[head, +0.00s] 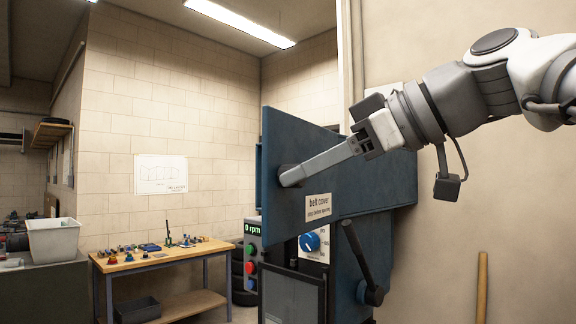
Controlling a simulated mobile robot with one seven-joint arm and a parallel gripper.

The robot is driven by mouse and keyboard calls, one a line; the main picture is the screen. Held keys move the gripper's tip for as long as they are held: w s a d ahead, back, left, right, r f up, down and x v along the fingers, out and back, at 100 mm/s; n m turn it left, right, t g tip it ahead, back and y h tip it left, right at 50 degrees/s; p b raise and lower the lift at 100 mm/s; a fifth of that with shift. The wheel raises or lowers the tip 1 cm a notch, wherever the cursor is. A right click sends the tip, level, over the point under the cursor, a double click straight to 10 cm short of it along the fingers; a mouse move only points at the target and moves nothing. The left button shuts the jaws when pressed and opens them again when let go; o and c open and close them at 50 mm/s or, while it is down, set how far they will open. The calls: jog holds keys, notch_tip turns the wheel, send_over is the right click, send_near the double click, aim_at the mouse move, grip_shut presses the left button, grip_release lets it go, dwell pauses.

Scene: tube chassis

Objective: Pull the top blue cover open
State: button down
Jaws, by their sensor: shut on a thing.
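The top blue cover (345,195) is a flat panel on the upper part of a machine, with a "belt cover" label (318,208) low on its face. A small dark handle (284,170) sits near the panel's left edge. My gripper (289,178) reaches in from the upper right and is shut on this handle. Its pale fingers hide part of the handle. The panel stands upright at an angle to my view. I cannot tell from this view how wide any gap behind it is.
Below the cover are a control panel with a "0 rpm" display (251,228), a blue dial (310,242) and a black lever (362,262). A wooden workbench (130,265) with small parts stands at left, beside a grey bin (53,240). A wooden pole (482,288) leans at right.

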jog(key=shift+s+d+n+g+y, duration=0.15)
jog(key=shift+d+n+g, duration=0.05)
jog(key=shift+d, duration=0.2)
jog(key=shift+s+d+n+g+y, duration=0.1)
jog(key=shift+d+n+g+y, duration=0.1)
jog(key=shift+d, duration=0.2)
jog(key=c, duration=0.5)
grip_release()
jog(key=p+v, duration=0.3)
jog(key=v, duration=1.4)
jog(key=shift+s+d+r, duration=0.1)
jog(key=shift+d+r, duration=0.05)
jog(key=shift+d, duration=0.05)
